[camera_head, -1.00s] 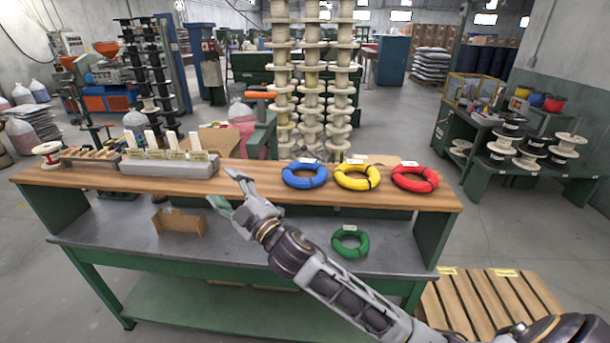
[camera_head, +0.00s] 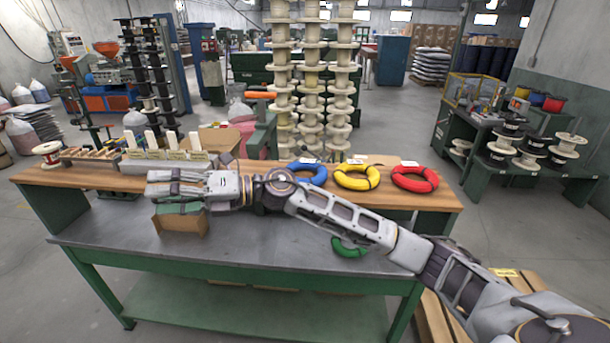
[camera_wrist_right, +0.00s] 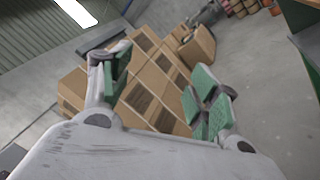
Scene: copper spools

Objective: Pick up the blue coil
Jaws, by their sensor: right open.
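The blue coil (camera_head: 314,174) lies on the wooden shelf of the workbench, left of the yellow coil (camera_head: 357,178) and the red coil (camera_head: 415,179). My right arm passes in front of it and hides its lower left part. My right gripper (camera_head: 176,192) is to the left of the blue coil, above the bench and in front of the grey rack, pointing left. Its green-padded fingers (camera_wrist_right: 160,95) are apart with nothing between them in the right wrist view. My left gripper is not in view.
A green coil (camera_head: 349,246) lies on the lower grey worktop (camera_head: 270,240), partly hidden by my arm. A cardboard box (camera_head: 181,222) stands below my right gripper. A grey rack with upright white pieces (camera_head: 150,165) and a spool (camera_head: 47,154) stand at the shelf's left.

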